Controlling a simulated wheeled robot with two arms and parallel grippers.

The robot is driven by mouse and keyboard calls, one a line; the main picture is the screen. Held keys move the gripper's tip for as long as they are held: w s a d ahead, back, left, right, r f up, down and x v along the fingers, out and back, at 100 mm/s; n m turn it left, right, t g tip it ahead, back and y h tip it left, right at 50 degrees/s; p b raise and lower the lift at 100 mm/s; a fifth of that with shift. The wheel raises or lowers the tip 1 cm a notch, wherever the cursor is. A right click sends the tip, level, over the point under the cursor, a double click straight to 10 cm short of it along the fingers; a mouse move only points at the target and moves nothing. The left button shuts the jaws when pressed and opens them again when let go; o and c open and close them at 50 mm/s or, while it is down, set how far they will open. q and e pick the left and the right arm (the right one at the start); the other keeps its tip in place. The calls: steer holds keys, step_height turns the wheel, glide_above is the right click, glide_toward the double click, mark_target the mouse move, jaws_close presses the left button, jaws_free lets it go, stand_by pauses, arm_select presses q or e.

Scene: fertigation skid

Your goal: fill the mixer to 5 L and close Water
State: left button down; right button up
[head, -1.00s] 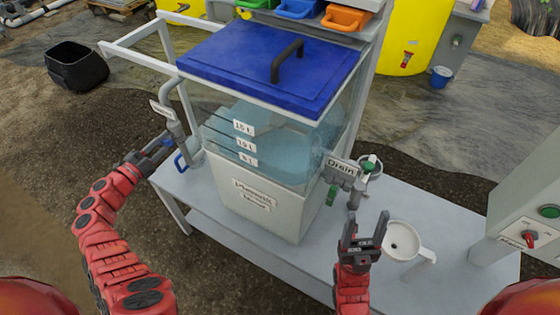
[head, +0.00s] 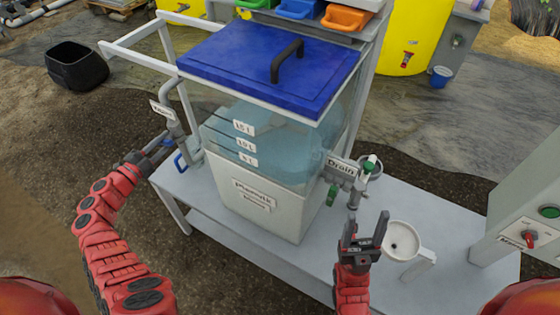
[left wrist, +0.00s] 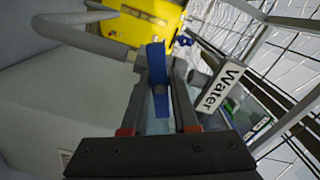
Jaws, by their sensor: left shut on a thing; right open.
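The clear mixer tank (head: 265,150) stands on the bench under a blue lid and holds bluish liquid. Its front carries 15 L, 10 L and 5 L labels (head: 245,145); I cannot read the liquid surface against them exactly. The Water pipe (head: 175,125) with its tag is at the tank's left. My left gripper (head: 160,147) is there, shut on a blue valve lever (left wrist: 157,75), which stands between its fingers in the left wrist view. The Water tag (left wrist: 218,87) shows right beside it. My right gripper (head: 366,235) is open and empty, below the Drain valve.
The Drain valve (head: 350,178) with a green handle is at the tank's right. A white funnel cup (head: 402,240) stands on the bench (head: 310,262) near my right gripper. A control box (head: 530,230) with a green button and red switch is at far right.

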arm_select(q)
steer(key=shift+a, duration=0.1)
steer(key=shift+f+b, duration=0.2)
steer(key=shift+b, duration=0.1)
steer(key=f+m+b, duration=0.1)
steer(key=m+b, duration=0.1)
steer(key=b, duration=0.2)
steer(key=shift+f, duration=0.1)
steer(key=m+b, duration=0.1)
steer(key=b, duration=0.1)
steer(key=m+b, duration=0.2)
steer(key=b, duration=0.1)
steer(key=shift+r, duration=0.4)
steer(key=shift+r+m+b, duration=0.15)
steer(key=shift+m+b, duration=0.15)
steer(key=shift+m, duration=0.1)
steer(key=shift+r, duration=0.25)
steer(key=c, duration=0.6)
jaws_free()
steer(key=shift+c, duration=0.2)
steer(key=v, duration=0.7)
steer(key=shift+p, duration=0.45)
